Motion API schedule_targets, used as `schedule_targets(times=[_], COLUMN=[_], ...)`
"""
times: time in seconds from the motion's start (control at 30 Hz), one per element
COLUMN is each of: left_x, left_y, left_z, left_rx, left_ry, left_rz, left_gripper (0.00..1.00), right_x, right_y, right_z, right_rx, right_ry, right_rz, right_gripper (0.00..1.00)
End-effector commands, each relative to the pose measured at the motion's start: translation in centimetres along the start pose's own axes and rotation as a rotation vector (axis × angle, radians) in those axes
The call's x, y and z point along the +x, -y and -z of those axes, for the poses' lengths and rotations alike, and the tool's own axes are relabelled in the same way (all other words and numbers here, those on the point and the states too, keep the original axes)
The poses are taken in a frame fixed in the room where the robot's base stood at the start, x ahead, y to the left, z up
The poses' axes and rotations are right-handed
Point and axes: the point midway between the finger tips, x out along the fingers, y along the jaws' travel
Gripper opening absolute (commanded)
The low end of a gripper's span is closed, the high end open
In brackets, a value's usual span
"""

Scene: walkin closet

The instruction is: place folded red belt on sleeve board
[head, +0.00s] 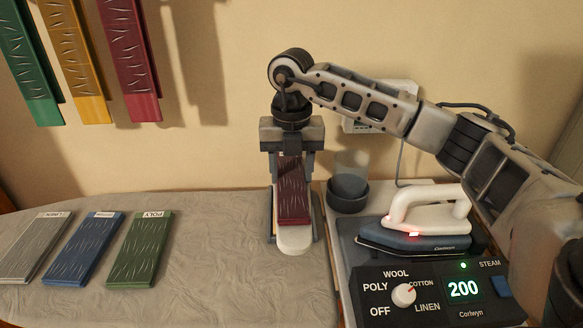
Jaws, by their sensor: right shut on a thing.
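A folded dark red belt (292,200) hangs between the fingers of my right gripper (291,168), which is shut on it. The belt is in line with the narrow sleeve board (295,241), whose pale rounded near end shows just below the belt. The belt covers most of the board's top. I cannot tell whether its underside touches the board. My left gripper is not in view.
Right of the sleeve board are a dark cup (348,192), a white iron (430,212) and a control box (435,295) reading 200. Grey (34,250), blue (86,250) and green (140,250) folded strips lie left on the ironing board (215,270). Several coloured strips hang on the wall.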

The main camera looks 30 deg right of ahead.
Motion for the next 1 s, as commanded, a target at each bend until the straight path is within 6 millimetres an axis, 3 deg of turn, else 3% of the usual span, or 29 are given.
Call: schedule_targets(times=[0.13, 0.17, 0.2, 0.23, 0.63, 1.0], left_x=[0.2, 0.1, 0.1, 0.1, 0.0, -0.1], left_y=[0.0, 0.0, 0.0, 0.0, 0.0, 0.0], left_z=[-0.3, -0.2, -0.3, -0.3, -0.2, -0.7], left_rx=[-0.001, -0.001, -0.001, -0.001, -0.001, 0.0], left_ry=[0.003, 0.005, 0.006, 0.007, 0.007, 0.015], left_rz=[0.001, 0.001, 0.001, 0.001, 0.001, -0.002], left_gripper=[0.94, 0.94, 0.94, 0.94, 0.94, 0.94], right_x=[0.4, 0.3, 0.3, 0.3, -0.8, -8.6], right_y=[0.0, 0.0, 0.0, 0.0, -0.1, -0.1], right_z=[0.0, 0.0, 0.0, 0.0, 0.0, -0.1], right_rx=[0.0, 0.0, 0.0, 0.0, 0.0, 0.001], right_ry=[0.0, 0.0, 0.0, 0.0, 0.003, 0.005], right_rz=[0.0, 0.0, 0.0, 0.0, -0.002, -0.003], right_gripper=[0.27, 0.57, 0.69, 0.71, 0.71, 0.71])
